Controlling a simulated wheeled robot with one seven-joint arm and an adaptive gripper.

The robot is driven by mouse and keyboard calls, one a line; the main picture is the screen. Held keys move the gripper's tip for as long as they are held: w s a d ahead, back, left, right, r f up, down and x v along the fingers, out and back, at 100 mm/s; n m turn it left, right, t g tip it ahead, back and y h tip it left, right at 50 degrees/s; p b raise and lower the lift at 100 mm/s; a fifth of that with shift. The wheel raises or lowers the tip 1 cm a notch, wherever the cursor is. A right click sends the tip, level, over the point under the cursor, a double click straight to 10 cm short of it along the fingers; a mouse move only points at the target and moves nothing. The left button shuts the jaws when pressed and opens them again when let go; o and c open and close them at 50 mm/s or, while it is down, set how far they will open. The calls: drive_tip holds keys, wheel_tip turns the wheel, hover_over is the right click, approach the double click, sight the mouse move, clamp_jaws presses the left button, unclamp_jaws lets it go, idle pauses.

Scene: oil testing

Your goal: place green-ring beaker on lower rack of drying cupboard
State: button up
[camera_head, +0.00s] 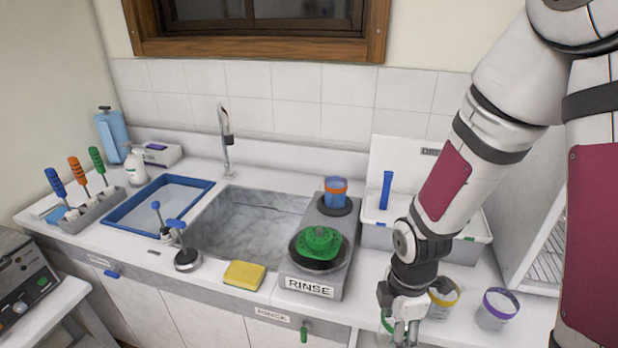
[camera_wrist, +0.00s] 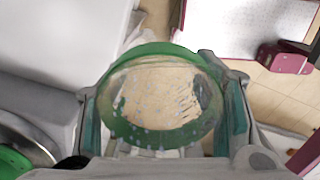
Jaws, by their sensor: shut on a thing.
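My gripper (camera_head: 405,328) is low at the front of the counter in the head view, shut on the green-ring beaker. In the wrist view, the clear green-ring beaker (camera_wrist: 158,134) sits between the two fingers of my gripper (camera_wrist: 163,108), with droplets on its wall. In the head view only a sliver of its green ring (camera_head: 387,322) shows beside the fingers. The drying cupboard (camera_head: 545,255) stands at the right edge, its open front showing wire racks. My arm hides part of it, so the lower rack is only partly seen.
A yellow-ring beaker (camera_head: 443,296) and a purple-ring beaker (camera_head: 497,308) stand on the counter close right of my gripper. A white bin (camera_head: 378,237) stands behind my gripper.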

drive_tip(key=w+m, duration=0.2)
drive_tip(key=w, duration=0.1)
drive_tip(key=w+m, duration=0.6)
drive_tip(key=shift+w+d+r, duration=0.15)
drive_tip(key=shift+w+d, duration=0.1)
drive_tip(key=shift+w, duration=0.05)
drive_tip(key=w+r+m, duration=0.1)
drive_tip(key=w+m, duration=0.9)
drive_tip(key=shift+w+d, duration=0.2)
drive_tip(key=shift+w, duration=0.05)
